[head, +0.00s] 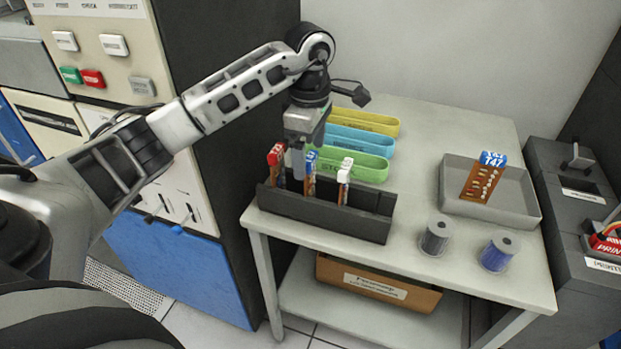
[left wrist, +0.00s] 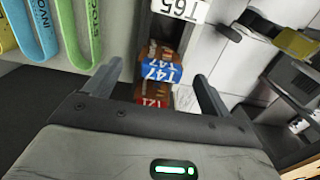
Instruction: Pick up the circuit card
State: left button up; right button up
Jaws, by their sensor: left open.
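Three circuit cards stand upright in a black rack (head: 330,217) at the table's front left: one with a red top (head: 276,155), one with a blue top (head: 311,160) and one with a white top (head: 345,170). In the left wrist view the labels read T47 on the blue one (left wrist: 160,71), T65 on the white one (left wrist: 180,9) and T21 on the red one (left wrist: 152,98). Another blue-topped T47 card (head: 481,182) leans in a grey tray (head: 516,206). My left gripper (head: 304,160) is open above the rack, its fingers on either side of the blue-topped card's label in the wrist view.
Yellow (head: 368,122), blue (head: 358,140) and green (head: 352,165) long trays lie behind the rack. Grey (head: 436,235) and blue (head: 499,251) spools stand at the front right. A tall dark cabinet (head: 226,80) borders the table's left side. A cardboard box (head: 375,287) sits on the lower shelf.

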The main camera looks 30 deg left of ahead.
aim_at(311, 171)
pick_arm(q)
notch_tip(311, 171, down, 5)
jog(key=shift+d+f+p, duration=0.1)
jog(key=shift+p, duration=0.25)
jog(key=c, duration=1.1)
jog(key=shift+o, duration=0.2)
